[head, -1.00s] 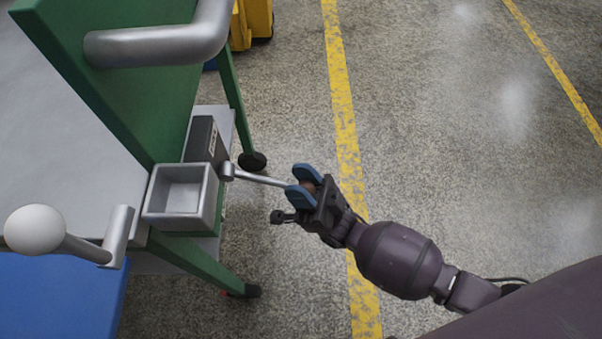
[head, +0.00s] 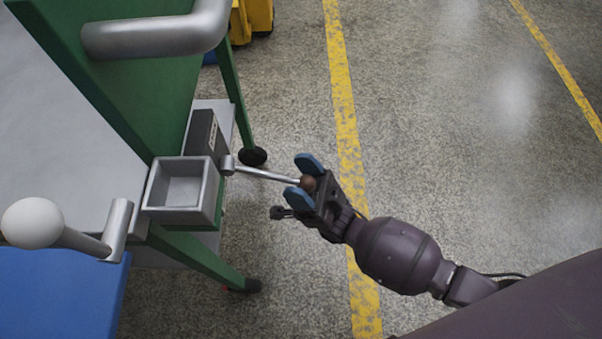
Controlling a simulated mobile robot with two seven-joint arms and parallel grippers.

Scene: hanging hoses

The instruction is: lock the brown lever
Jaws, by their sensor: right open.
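The brown lever shows as a metal rod (head: 262,174) with a small brown ball knob (head: 308,184) at its end. My left gripper is not in view.
A grey square tray (head: 151,195) is fixed beside the lever on the green cart (head: 228,100). A white-knobbed lever (head: 33,223) and a thick grey handle (head: 160,36) are at the left. Open floor with yellow lines lies to the right.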

